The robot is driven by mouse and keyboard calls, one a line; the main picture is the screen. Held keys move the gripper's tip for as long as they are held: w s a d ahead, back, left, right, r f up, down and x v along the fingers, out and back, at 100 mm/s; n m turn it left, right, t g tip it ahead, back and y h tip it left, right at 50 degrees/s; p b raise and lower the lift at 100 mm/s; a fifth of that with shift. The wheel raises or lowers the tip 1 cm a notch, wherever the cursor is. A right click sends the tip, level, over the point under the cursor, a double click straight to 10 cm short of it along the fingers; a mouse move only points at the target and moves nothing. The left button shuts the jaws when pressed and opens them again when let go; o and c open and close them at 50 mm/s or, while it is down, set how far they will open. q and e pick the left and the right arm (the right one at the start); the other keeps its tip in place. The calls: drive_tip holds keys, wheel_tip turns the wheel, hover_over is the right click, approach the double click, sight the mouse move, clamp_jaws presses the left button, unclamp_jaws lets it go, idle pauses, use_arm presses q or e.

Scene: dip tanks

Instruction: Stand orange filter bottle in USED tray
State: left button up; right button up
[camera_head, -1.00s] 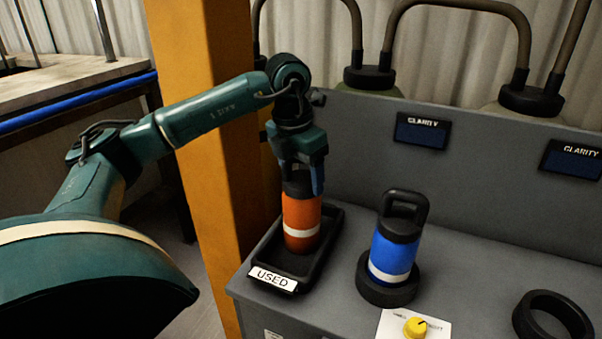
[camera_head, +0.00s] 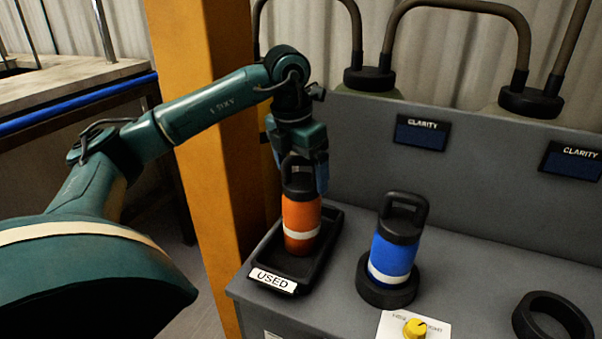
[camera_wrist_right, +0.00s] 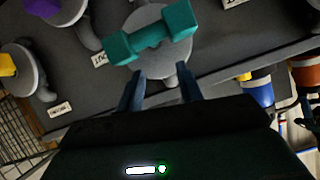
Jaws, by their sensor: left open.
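The orange filter bottle (camera_head: 301,217), with a white band and a black handled cap, stands upright in the black USED tray (camera_head: 327,232). My left gripper (camera_head: 300,172) is open just above it. Its fingers are at either side of the bottle's black handle, and the lower part of the bottle is clear of them. My right gripper (camera_wrist_right: 160,92) shows only in the right wrist view. Its two fingers are apart with nothing held between them.
A blue bottle (camera_head: 393,256) stands in a black ring holder right of the tray. An empty black ring (camera_head: 552,318) and a yellow knob (camera_head: 415,327) are nearer the front. An orange post (camera_head: 205,130) rises beside my left arm. A teal handle (camera_wrist_right: 151,34) lies beyond my right fingers.

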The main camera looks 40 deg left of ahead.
use_arm(q)
wheel_tip(320, 180, up, 10)
drive_tip(key=s+p, duration=0.1)
drive_tip(key=p, duration=0.1)
drive_tip(key=shift+s+r, duration=0.25)
drive_tip(key=shift+s, duration=0.05)
